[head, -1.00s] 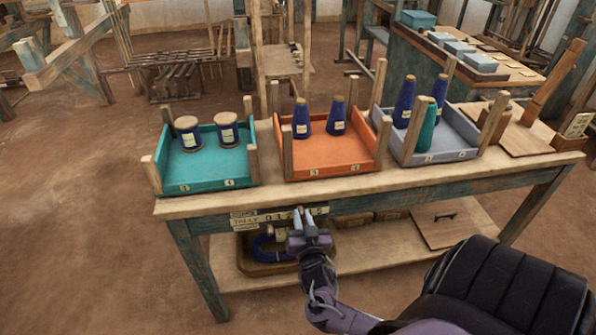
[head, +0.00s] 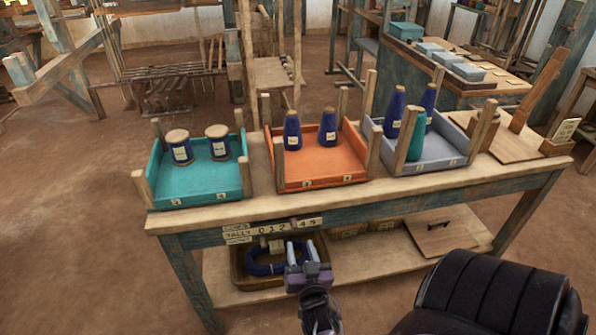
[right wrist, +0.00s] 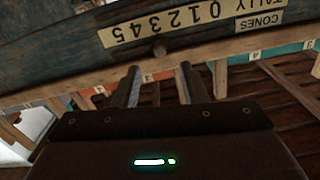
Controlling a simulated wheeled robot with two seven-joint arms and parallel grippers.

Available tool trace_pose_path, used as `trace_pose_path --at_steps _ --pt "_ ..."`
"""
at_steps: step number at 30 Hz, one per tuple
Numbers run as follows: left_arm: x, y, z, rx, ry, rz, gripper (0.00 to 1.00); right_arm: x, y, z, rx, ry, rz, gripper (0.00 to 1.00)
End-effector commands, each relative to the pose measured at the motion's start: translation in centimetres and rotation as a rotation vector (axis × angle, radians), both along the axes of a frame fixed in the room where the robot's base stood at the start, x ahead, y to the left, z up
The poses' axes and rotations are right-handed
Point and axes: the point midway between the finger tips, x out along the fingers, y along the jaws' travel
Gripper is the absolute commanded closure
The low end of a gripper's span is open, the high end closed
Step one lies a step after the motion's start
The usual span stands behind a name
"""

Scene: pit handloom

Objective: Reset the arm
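My right gripper (head: 300,254) is in front of the bench's front edge, below the tally strip (head: 290,227). Its two fingers stand apart with nothing between them; the right wrist view also shows the open fingers (right wrist: 159,86). A small round wooden peg (right wrist: 159,50) sits beside the upside-down tally strip (right wrist: 200,20) in that view, beyond the fingertips and apart from them. My left gripper is not in view.
A teal tray (head: 200,195) with two spools, an orange tray (head: 322,172) with two blue cones and a grey tray (head: 440,155) with several cones stand on the bench (head: 400,190). A basket (head: 238,268) with a blue coil is on the lower shelf.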

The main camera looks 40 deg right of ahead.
Motion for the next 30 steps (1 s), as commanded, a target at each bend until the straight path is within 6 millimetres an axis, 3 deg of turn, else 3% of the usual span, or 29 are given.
trace_pose_path --at_steps 5,22,26,29,30 --pt "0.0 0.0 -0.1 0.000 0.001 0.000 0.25 -0.8 0.5 0.0 0.001 -0.001 0.000 0.61" --pt "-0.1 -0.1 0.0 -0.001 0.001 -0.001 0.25 -0.8 0.5 -0.5 -0.002 0.015 0.003 0.61" --pt "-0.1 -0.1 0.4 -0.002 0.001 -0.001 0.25 -1.0 1.1 -4.4 -0.013 0.139 0.036 0.61" --pt "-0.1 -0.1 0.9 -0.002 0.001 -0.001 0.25 -2.2 2.0 -10.4 -0.028 0.328 0.093 0.61" --pt "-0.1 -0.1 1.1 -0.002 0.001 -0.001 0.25 -3.0 2.5 -13.3 -0.031 0.419 0.122 0.61"
